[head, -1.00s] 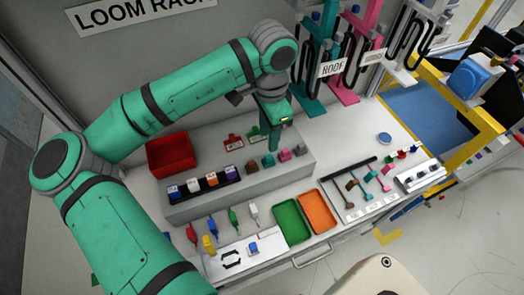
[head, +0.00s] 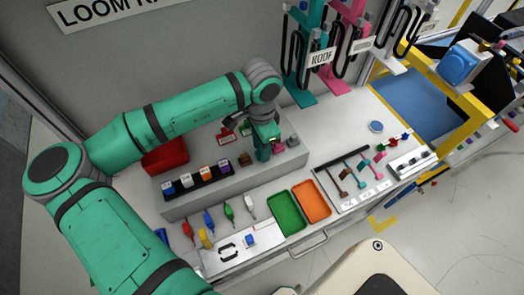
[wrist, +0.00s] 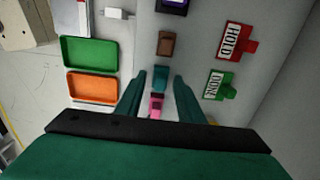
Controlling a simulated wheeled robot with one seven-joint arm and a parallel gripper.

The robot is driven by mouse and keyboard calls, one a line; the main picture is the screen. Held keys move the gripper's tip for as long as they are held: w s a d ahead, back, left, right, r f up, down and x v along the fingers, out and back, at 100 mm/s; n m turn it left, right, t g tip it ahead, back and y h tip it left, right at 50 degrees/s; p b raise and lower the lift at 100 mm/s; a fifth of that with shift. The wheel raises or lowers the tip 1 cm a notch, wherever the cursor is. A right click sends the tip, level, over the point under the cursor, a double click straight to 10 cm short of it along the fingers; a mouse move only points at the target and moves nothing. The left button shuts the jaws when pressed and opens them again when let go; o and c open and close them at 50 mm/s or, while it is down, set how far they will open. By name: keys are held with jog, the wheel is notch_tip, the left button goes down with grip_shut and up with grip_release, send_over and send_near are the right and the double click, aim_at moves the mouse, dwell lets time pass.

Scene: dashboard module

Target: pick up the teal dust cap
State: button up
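The teal dust cap (wrist: 162,78) stands on the grey raised step, between a brown cap (wrist: 166,43) and a pink cap (wrist: 156,103). My gripper (wrist: 160,76) is open, with one teal finger on each side of the teal cap in the wrist view and visible gaps between. I cannot tell its exact height over the step. In the head view my gripper (head: 263,156) is low at the row of caps, and its fingers cover the teal cap there.
The brown cap (head: 245,160) and pink cap (head: 278,148) stand close on either side. Red HOLD (wrist: 236,40) and green DONE (wrist: 220,86) tags lie behind the row. Green (head: 286,212) and orange (head: 312,201) trays lie in front, below the step. A red bin (head: 166,157) is at left.

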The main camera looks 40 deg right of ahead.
jog(key=shift+d, duration=0.1)
grip_shut()
jog(key=shift+w+r, duration=0.1)
